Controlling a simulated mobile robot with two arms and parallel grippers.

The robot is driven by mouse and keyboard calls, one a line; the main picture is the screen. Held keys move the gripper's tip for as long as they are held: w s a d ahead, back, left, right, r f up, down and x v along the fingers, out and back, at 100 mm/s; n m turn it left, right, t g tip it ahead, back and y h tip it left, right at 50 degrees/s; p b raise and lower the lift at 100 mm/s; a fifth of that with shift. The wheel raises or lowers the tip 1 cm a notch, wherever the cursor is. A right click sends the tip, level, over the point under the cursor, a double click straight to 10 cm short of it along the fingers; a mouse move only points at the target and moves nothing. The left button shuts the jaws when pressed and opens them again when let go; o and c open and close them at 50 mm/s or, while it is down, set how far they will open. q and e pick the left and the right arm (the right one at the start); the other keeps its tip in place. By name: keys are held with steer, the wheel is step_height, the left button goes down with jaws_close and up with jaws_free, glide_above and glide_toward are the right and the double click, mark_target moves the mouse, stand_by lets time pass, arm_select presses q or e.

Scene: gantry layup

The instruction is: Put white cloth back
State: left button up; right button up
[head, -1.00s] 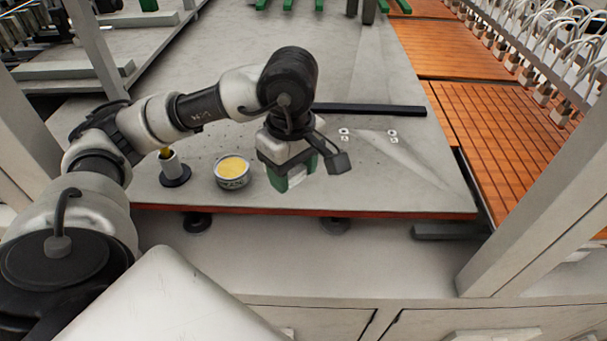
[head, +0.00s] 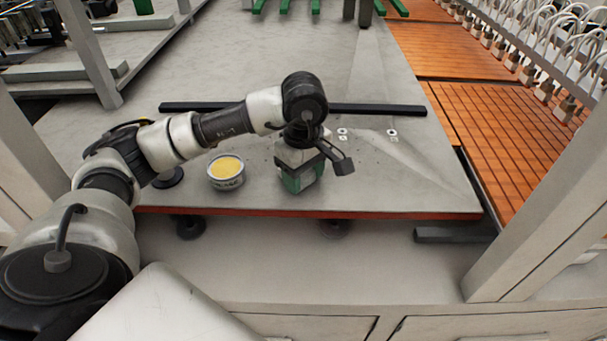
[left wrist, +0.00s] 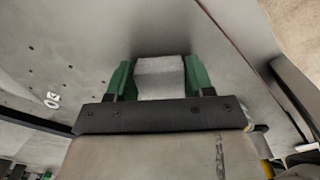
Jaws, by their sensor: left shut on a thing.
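My left gripper (head: 301,182) is over the front part of the grey table, to the right of the yellow-filled tin. In the left wrist view its green fingers (left wrist: 159,80) are shut on the white cloth (left wrist: 160,76), which shows as a small pale block between them. In the head view the fingers mostly hide the cloth. I cannot tell whether the cloth touches the tabletop. My right gripper is not in view.
The round tin (head: 226,172) stands near the table's front edge. A dark round base (head: 168,178) is left of it, partly behind my arm. A long black bar (head: 380,110) lies behind the gripper. The tabletop (head: 400,185) to the right is clear.

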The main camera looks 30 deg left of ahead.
mark_target(304, 176)
arm_select(q)
steer(key=shift+f+b, duration=0.15)
steer(key=shift+b, duration=0.15)
steer(key=o, duration=0.9)
step_height(304, 176, up, 12)
steer(key=p, duration=0.7)
steer(key=shift+r, duration=0.25)
